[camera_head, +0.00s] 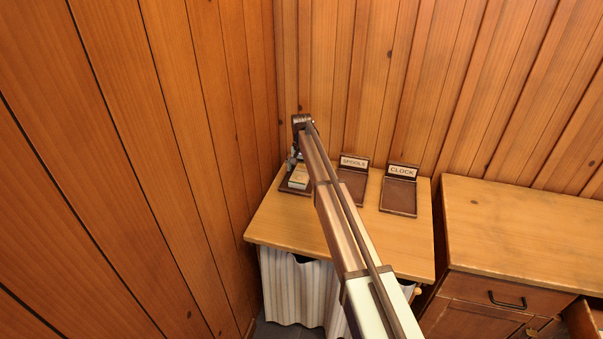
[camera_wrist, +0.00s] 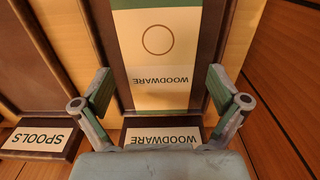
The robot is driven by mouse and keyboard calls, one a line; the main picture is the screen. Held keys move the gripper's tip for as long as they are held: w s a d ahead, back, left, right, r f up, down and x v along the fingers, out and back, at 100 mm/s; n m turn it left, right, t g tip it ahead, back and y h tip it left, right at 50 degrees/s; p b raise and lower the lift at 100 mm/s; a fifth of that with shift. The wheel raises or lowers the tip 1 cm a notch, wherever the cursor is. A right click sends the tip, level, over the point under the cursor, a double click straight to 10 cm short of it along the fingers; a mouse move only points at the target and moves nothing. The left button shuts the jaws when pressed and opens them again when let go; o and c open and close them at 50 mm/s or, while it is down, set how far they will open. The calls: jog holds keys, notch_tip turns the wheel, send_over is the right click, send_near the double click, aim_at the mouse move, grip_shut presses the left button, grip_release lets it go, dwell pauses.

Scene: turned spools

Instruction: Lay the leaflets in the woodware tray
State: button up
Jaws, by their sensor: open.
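The woodware tray (camera_wrist: 119,40), dark brown with a WOODWARE label on its end block (camera_wrist: 163,136), lies under my gripper (camera_wrist: 160,90) in the wrist view. A cream leaflet (camera_wrist: 157,65) with green bands, a ring and the word WOODWARE lies in the tray. Whether more than one leaflet is there, I cannot tell. My gripper is open, its fingers apart on either side over the tray, with nothing seen held between them. In the head view the leaflet (camera_head: 298,178) shows pale in the tray at the table's back left, below my gripper (camera_head: 292,160).
The spools tray (camera_head: 352,187) and the clock tray (camera_head: 399,196) stand to the right on the wooden table (camera_head: 290,225), and both look empty. Plank walls close in at the left and back. A wooden cabinet (camera_head: 520,225) stands at the right.

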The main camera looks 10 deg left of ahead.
aim_at(301, 173)
notch_tip(301, 173, up, 11)
jog(key=b, duration=0.3)
jog(key=shift+r, duration=0.15)
